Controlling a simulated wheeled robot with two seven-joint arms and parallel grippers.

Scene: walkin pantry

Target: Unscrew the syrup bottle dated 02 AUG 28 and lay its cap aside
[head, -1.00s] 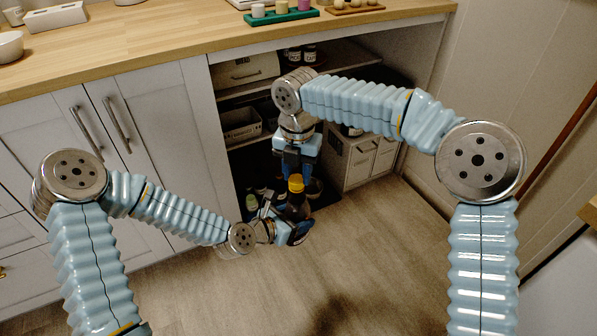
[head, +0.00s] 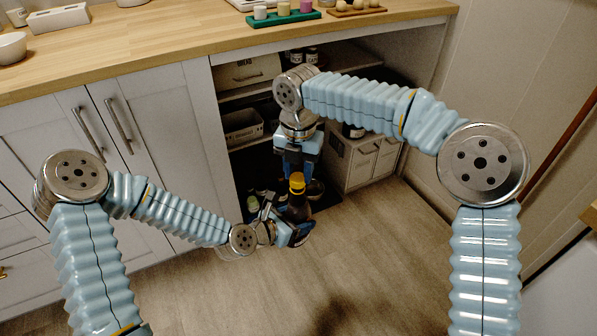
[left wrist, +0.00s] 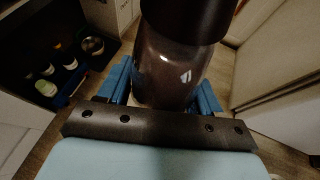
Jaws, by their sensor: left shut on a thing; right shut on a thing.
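A dark bottle (head: 297,211) with a yellow cap (head: 297,184) stands roughly upright in front of the open lower shelves. My left gripper (head: 296,232) is shut around the bottle's body, and the left wrist view shows the dark, glossy bottle (left wrist: 165,70) between its blue fingers. My right gripper (head: 297,172) points down from above, shut on the cap, which still sits on top of the bottle. I cannot read a date on the bottle in either view. The cap is not clear in the left wrist view.
Several small bottles (head: 253,203) stand low at the left of the open bay. The wooden counter (head: 150,50) above holds a green tray (head: 284,19) and a white bowl (head: 10,46). The floor in front is clear.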

